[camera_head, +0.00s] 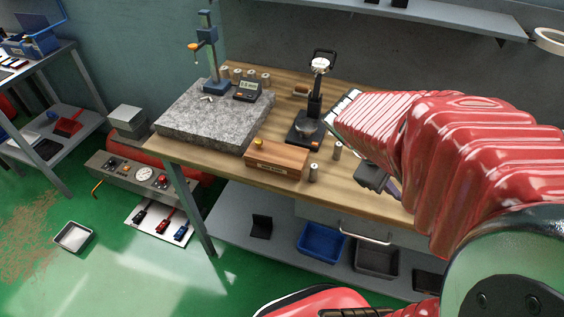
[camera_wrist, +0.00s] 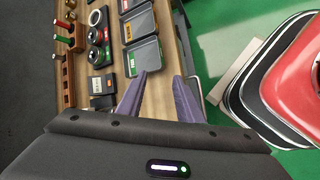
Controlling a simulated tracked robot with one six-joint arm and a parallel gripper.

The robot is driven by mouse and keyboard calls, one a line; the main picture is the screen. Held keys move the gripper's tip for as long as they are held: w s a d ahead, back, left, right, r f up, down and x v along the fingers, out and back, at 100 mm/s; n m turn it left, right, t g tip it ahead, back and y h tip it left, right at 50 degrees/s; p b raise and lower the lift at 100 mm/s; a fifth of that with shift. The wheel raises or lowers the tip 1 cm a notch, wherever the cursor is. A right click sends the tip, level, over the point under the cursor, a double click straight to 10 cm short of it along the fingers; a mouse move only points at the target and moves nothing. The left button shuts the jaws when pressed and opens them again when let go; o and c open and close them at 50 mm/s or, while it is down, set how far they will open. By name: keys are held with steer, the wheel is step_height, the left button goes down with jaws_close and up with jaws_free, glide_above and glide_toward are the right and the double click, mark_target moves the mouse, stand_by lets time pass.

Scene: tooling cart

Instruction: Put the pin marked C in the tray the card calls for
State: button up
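In the wrist view my gripper (camera_wrist: 160,75) has its two purple fingers apart with nothing between them, above the wooden bench edge. Shallow dark trays lie ahead of it: one with a green label (camera_wrist: 144,58) and one with a yellow label (camera_wrist: 138,25). In the head view small metal cylinders stand on the bench, one near the wooden block (camera_head: 314,173) and one further right (camera_head: 337,150); several more stand at the back (camera_head: 250,75). No letter C is readable on any. I cannot make out the card. My arm hides part of the bench's right side.
A black dial stand (camera_head: 314,105) and wooden block (camera_head: 277,160) are near.

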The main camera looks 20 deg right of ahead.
steer(key=w+a+r+m+t+y, duration=0.1)
steer(key=a+r+t+y, duration=0.1)
steer(key=a, duration=0.6)
steer(key=w+a+r+m+t+y, duration=0.1)
steer(key=a+r+m+t+y, duration=0.1)
steer(key=a, duration=0.7)
steer(key=w+a+r+m+t+y, duration=0.1)
steer(key=w+a+r+t+y, duration=0.1)
steer(key=a, duration=0.6)
steer(key=shift+a+m+t+y, duration=0.4)
steer(key=shift+t+y, duration=0.3)
